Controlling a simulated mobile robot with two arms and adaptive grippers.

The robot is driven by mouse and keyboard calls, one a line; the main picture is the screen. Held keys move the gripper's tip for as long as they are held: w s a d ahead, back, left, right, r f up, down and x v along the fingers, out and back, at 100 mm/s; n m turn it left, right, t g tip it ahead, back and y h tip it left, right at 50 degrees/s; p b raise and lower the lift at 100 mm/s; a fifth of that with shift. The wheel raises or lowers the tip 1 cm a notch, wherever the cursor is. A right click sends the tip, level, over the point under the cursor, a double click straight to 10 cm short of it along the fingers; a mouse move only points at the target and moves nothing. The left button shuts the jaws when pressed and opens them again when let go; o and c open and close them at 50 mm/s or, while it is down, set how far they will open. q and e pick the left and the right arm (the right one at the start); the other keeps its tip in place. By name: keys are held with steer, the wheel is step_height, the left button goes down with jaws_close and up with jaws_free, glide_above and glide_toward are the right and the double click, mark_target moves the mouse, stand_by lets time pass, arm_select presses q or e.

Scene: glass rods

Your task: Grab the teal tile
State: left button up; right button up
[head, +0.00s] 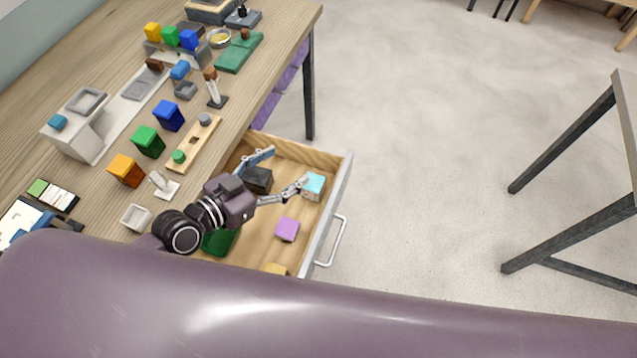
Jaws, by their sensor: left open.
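A light teal, block-like piece (314,182) lies in the open drawer, near its front wall. A small darker teal-blue piece (57,121) sits on a white stand at the left of the worktop. I cannot tell for certain which one is the teal tile. My left gripper (288,168) is over the drawer with its fingers spread wide and nothing between them. One fingertip is close beside the light teal piece; contact cannot be made out. My right gripper is not in view.
The drawer (337,190) also holds a purple block (287,229), a black block (258,180), a dark green piece (219,241) and a yellow piece (276,268). The wooden worktop (110,95) beside it is crowded with coloured blocks and fixtures. Open floor lies to the right.

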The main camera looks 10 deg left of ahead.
arm_select(q)
step_height(320, 180, down, 6)
steer(key=b, duration=1.5)
glide_toward(313, 183)
steer(key=shift+d+r, duration=0.15)
steer(key=shift+f+x, duration=0.15)
steer(key=shift+x, duration=1.8)
steer(key=shift+f+x, duration=0.15)
steer(key=shift+x, duration=1.75)
steer(key=c, duration=1.5)
steer(key=shift+c, duration=0.4)
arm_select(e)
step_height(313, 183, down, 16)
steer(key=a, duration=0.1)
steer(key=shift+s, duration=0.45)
arm_select(q)
steer(key=shift+r, duration=0.15)
